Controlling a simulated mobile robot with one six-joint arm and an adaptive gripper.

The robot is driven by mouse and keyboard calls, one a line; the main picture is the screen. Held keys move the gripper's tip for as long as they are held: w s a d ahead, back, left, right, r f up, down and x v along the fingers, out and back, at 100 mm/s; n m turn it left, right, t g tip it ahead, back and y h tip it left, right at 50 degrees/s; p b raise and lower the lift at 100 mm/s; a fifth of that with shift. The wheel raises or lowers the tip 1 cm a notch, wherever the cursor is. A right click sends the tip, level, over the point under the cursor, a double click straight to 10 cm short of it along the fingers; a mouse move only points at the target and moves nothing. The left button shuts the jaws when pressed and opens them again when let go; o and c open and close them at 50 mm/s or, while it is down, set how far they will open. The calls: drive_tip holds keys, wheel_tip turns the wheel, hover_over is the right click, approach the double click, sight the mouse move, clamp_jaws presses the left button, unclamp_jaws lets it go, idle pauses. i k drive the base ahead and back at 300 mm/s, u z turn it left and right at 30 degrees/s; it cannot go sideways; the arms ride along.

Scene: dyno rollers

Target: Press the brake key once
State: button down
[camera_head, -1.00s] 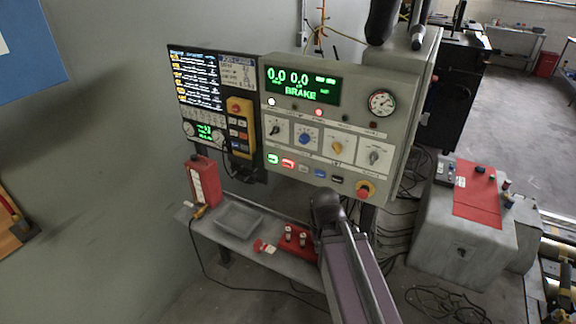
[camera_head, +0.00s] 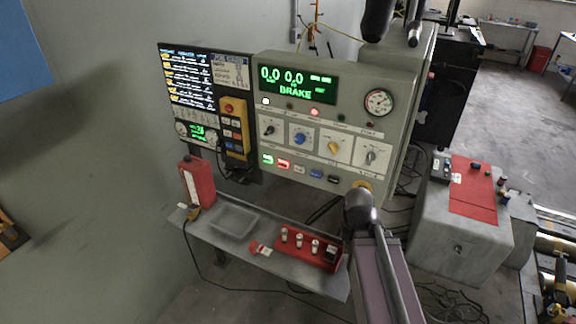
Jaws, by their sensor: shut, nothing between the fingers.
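The grey control console (camera_head: 262,105) faces me, and its green display (camera_head: 297,84) reads 0.0, 0.0 and BRAKE. Below its dials runs a row of keys: a lit green key (camera_head: 267,159), a lit red key (camera_head: 283,163), a grey key (camera_head: 299,169), a blue key (camera_head: 316,174) and a black key (camera_head: 333,180). Their labels are too small to read, so I cannot tell which is the brake key. My arm rises from the bottom, its dark joint just below the console's right end. My gripper does not show.
A shelf (camera_head: 215,240) below the console holds a grey tray (camera_head: 235,220), a red can (camera_head: 198,182) and a red block with cylinders (camera_head: 307,251). A yellow pendant (camera_head: 235,128) hangs left of the console. A grey cabinet (camera_head: 430,220) stands at right. My arm hides the console's red stop button.

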sight(282, 163)
drive_tip(key=z, duration=0.05)
drive_tip(key=k, duration=1.55)
drive_tip(key=u, duration=0.35)
drive_tip(key=i, duration=1)
